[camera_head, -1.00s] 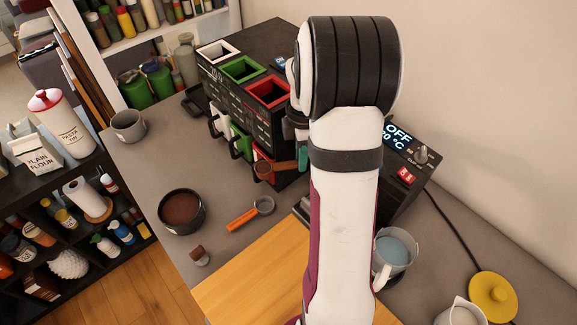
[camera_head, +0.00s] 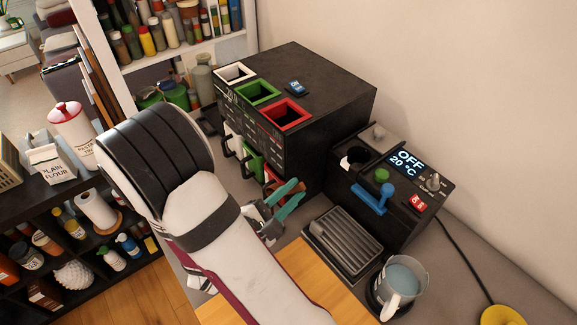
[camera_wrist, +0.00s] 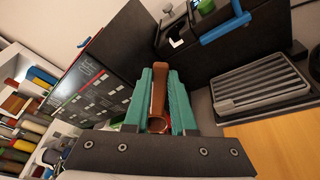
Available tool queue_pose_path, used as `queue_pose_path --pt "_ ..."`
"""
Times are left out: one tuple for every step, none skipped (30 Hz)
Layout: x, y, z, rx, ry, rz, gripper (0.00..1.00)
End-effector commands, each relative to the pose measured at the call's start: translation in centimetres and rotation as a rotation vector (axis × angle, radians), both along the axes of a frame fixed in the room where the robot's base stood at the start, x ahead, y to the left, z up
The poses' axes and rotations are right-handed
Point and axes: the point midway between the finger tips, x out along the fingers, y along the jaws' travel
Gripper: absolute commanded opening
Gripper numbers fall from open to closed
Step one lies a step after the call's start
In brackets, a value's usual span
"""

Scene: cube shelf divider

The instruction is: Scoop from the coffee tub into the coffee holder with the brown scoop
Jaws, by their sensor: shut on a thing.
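My gripper (camera_head: 291,196), with teal fingers, is in front of the dark dispenser box near its red section. In the wrist view the fingers (camera_wrist: 160,74) are shut on the brown scoop (camera_wrist: 159,97), whose long brown body shows between them. I cannot tell whether the scoop holds any coffee. The coffee tub and the coffee holder do not show now; my arm covers the worktop where they stood in the earlier head view.
The dispenser box (camera_head: 335,85) has white, green and red openings. A coffee machine (camera_head: 425,205) with a blue lever and a drip tray (camera_head: 343,245) stands to the right. A mug (camera_head: 402,275) is in front. A wooden board (camera_head: 310,262) lies below my gripper.

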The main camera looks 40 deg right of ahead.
Motion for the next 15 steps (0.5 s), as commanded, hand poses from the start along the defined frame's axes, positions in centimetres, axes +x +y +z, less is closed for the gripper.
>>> queue_pose_path --pt "-0.1 0.6 -0.5 -0.071 -0.008 0.005 0.00" --pt "-0.2 1.0 -0.6 -0.117 -0.023 0.006 0.00" --pt "-0.3 1.4 -0.8 -0.178 -0.041 0.005 0.00" --pt "-0.4 1.7 -0.9 -0.225 -0.054 0.005 0.00" --pt "-0.5 2.1 -1.1 -0.272 -0.069 0.004 0.00" --pt "-0.6 2.5 -1.3 -0.338 -0.087 0.004 0.00" --pt "-0.7 2.9 -1.4 -0.386 -0.101 0.004 0.00" --pt "-0.8 3.1 -1.6 -0.432 -0.113 0.003 0.00" --pt "-0.9 3.5 -1.9 -0.489 -0.130 0.002 0.00" --pt "-0.9 3.7 -2.0 -0.525 -0.141 0.001 0.00" --pt "-1.0 3.9 -2.1 -0.556 -0.150 0.001 0.00" --pt "-1.1 4.1 -2.3 -0.592 -0.161 -0.001 0.00" --pt "-1.1 4.2 -2.2 -0.611 -0.165 0.001 0.00" --pt "-1.1 4.3 -2.2 -0.626 -0.169 0.001 0.00" --pt "-1.1 4.4 -2.3 -0.645 -0.173 -0.001 0.00"
